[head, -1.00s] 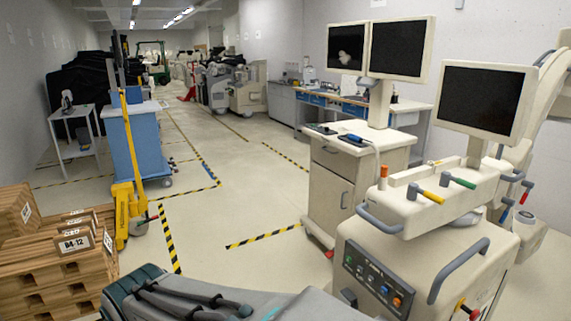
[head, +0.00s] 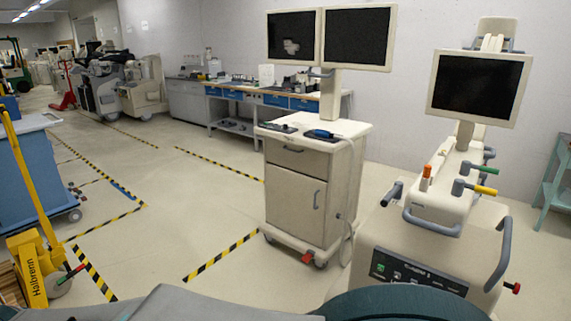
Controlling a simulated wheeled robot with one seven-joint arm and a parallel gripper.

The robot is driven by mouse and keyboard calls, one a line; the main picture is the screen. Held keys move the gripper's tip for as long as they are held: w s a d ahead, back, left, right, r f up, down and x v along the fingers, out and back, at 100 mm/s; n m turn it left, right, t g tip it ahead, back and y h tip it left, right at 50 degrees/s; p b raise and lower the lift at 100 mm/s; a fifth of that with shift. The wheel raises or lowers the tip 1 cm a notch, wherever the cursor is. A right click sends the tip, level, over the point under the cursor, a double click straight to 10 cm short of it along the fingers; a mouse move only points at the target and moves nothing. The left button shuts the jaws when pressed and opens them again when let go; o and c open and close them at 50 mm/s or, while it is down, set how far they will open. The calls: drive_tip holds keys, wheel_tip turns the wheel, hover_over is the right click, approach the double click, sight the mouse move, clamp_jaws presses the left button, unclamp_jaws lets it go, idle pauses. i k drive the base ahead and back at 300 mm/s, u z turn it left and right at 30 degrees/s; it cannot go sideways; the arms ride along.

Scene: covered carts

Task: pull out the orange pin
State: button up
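An orange upright piece (head: 426,176) stands on a short pale base on top of the cream machine (head: 437,207), near its front left. It is the only clearly orange thing there, but I cannot tell whether it is a pin. A yellow-tipped lever (head: 485,190) and a green-tipped lever (head: 487,172) stick out to its right. A red-ended knob (head: 516,288) shows low on the machine's right side. My gripper is not in view. The machine's lower front is hidden behind dark and grey shapes at the bottom edge.
A cream cabinet cart (head: 310,190) with two screens stands left of the machine. A workbench (head: 275,97) lines the back wall. A yellow lifter (head: 35,265) and blue cabinet (head: 25,180) stand at left. Open floor (head: 180,215) with striped tape lies between.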

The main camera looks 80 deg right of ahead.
sight(427, 169)
drive_tip(key=i, duration=0.7)
drive_tip(key=z, duration=4.35)
drive_tip(key=i, duration=1.65)
drive_tip(key=u, duration=0.05)
